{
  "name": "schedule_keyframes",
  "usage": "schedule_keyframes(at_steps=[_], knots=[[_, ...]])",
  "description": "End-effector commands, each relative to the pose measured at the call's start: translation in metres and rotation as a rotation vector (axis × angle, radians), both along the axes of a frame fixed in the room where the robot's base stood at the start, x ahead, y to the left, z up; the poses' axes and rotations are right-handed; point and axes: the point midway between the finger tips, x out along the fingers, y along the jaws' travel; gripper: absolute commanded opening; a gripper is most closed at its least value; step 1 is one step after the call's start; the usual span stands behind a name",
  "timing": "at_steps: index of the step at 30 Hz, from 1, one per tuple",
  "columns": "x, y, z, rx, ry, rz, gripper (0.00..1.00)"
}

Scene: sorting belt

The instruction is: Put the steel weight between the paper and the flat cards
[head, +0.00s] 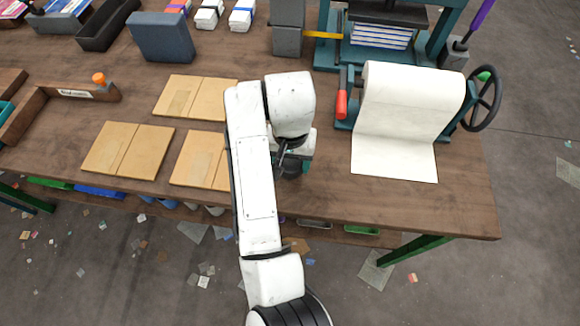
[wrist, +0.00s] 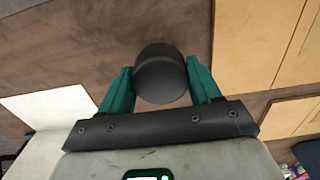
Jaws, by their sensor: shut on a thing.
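The dark, round-topped steel weight (wrist: 160,72) is between the green fingers of my gripper (wrist: 160,85) in the wrist view. In the head view my gripper (head: 293,160) is over the table between the paper and the cards, mostly hidden by my arm; I cannot tell whether the weight touches the wood. The white paper (head: 395,155) hangs from a roll to the right, and its edge shows at left in the wrist view (wrist: 45,108). Tan flat cards (head: 128,150) lie to the left, and the nearest (head: 195,158) is partly behind my arm.
A roll stand with a red handle (head: 341,104) and a hand wheel (head: 486,98) holds the paper. A teal press (head: 328,50) and a grey block (head: 288,40) stand behind. The table's front edge is close to my gripper.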

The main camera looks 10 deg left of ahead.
Motion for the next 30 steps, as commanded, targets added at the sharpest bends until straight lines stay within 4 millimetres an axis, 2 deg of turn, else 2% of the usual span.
schedule_keyframes(at_steps=[5,12,25,26,30], knots=[[0.007,0.002,-0.008,0.001,0.0,0.0,0.05],[0.006,0.002,-0.035,0.0,0.0,-0.001,0.05],[0.006,0.002,-0.041,0.0,-0.001,-0.001,0.05],[0.006,0.001,-0.042,0.0,0.001,-0.001,0.66],[0.006,0.002,-0.041,0.0,0.001,-0.001,0.79]])
